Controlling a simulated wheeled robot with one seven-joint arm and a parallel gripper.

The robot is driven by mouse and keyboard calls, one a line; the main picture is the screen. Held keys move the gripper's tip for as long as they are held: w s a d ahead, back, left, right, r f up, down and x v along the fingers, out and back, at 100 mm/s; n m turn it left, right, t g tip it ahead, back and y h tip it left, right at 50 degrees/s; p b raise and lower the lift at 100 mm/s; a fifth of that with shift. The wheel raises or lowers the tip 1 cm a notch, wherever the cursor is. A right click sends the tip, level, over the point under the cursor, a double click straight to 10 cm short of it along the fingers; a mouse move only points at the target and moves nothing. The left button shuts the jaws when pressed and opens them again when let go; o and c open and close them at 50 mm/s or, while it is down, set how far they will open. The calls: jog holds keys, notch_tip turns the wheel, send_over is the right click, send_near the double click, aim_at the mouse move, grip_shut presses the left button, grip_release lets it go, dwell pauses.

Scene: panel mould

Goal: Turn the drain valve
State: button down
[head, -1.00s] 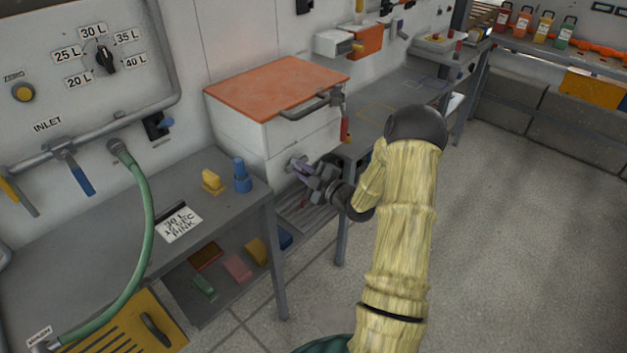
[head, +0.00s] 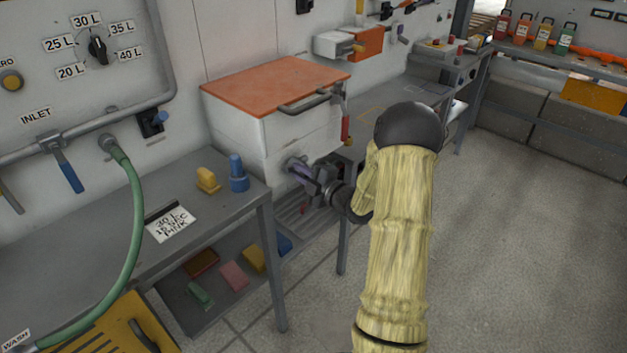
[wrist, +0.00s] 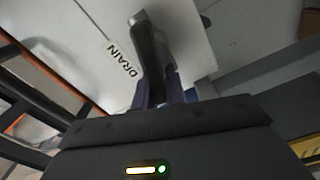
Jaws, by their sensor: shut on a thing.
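The drain valve handle (wrist: 147,48) is a dark lever beside the "DRAIN" label (wrist: 122,62) on a white panel in the wrist view. In the head view my gripper (head: 300,172) is at the lower front of the white box (head: 288,132) with the orange lid. Its purple fingers are shut on the handle, also seen in the wrist view (wrist: 165,95). The lower part of the handle is hidden between the fingers. In the head view my gripper and forearm hide most of the valve.
A grey bench (head: 105,225) with a yellow block (head: 207,180), a blue piece (head: 238,175) and a note (head: 171,223) stands left of the box. A slatted grate (head: 300,218) lies below the box. Open floor (head: 520,230) is on the right.

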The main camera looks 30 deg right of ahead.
jog(key=shift+f, duration=0.1)
jog(key=shift+f+n+b, duration=0.25)
jog(key=shift+n+b, duration=0.15)
jog(key=shift+b, duration=0.65)
jog(key=n+b, duration=0.1)
jog(key=b, duration=0.1)
jog(key=n+b, duration=0.1)
jog(key=b, duration=0.1)
jog(key=shift+a+f, duration=0.1)
jog(key=shift+f, duration=0.15)
jog(key=c, duration=1.4)
grip_release()
jog(key=shift+r, duration=0.2)
jog(key=shift+c, duration=0.2)
jog(key=shift+s+d, duration=0.25)
jog(key=shift+s, duration=0.3)
jog(key=v, duration=1.6)
